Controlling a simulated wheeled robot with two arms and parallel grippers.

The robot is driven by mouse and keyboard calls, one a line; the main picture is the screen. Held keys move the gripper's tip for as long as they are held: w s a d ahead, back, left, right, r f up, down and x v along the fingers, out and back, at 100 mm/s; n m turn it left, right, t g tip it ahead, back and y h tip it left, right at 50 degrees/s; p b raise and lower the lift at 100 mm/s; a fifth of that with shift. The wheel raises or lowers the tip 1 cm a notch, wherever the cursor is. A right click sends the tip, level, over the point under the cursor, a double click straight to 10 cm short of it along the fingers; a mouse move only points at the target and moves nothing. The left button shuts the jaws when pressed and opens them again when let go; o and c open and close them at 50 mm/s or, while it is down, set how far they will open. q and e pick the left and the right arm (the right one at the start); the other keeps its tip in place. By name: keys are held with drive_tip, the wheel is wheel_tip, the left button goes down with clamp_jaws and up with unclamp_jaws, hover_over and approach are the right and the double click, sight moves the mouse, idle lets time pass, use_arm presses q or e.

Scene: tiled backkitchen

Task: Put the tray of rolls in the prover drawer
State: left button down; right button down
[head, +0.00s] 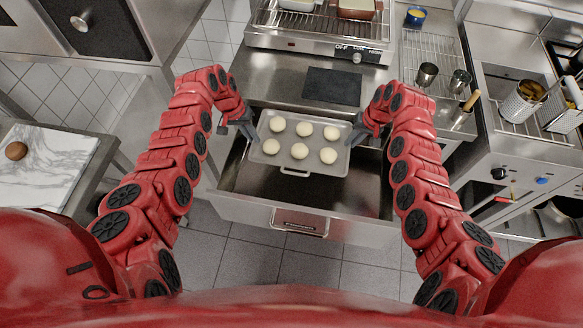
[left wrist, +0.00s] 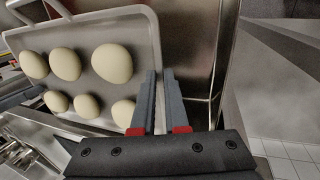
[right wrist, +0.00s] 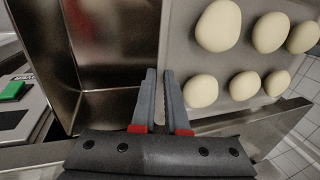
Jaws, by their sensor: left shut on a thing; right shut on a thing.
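The grey tray (head: 287,138) bears several pale round rolls (head: 304,129) in two rows. My left gripper (head: 252,136) is shut on the tray's left rim and my right gripper (head: 352,138) on its right rim. The tray looks about level. It is over the open prover drawer (head: 340,195), nearer its back; its height above the drawer floor is hard to tell. The wrist views show the tray edge at the left fingers (left wrist: 160,76) and the right fingers (right wrist: 160,76). The drawer's bare metal inside shows in the right wrist view (right wrist: 110,45).
The drawer front with its handle (head: 300,222) faces me. Above the drawer is a steel counter with a dark mat (head: 332,86) and a grill (head: 320,38). A marble board (head: 48,170) with a brown ball lies left.

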sight(261, 171)
use_arm(q)
drive_tip(key=shift+w+a+r, duration=0.1)
drive_tip(key=shift+a+r, duration=0.1)
drive_tip(key=shift+a, duration=0.1)
use_arm(e)
drive_tip(key=shift+w+d+r, duration=0.1)
drive_tip(key=shift+w+r, duration=0.05)
drive_tip(key=shift+r, duration=0.15)
use_arm(q)
drive_tip(key=shift+f, duration=0.1)
use_arm(e)
drive_tip(key=shift+f, duration=0.15)
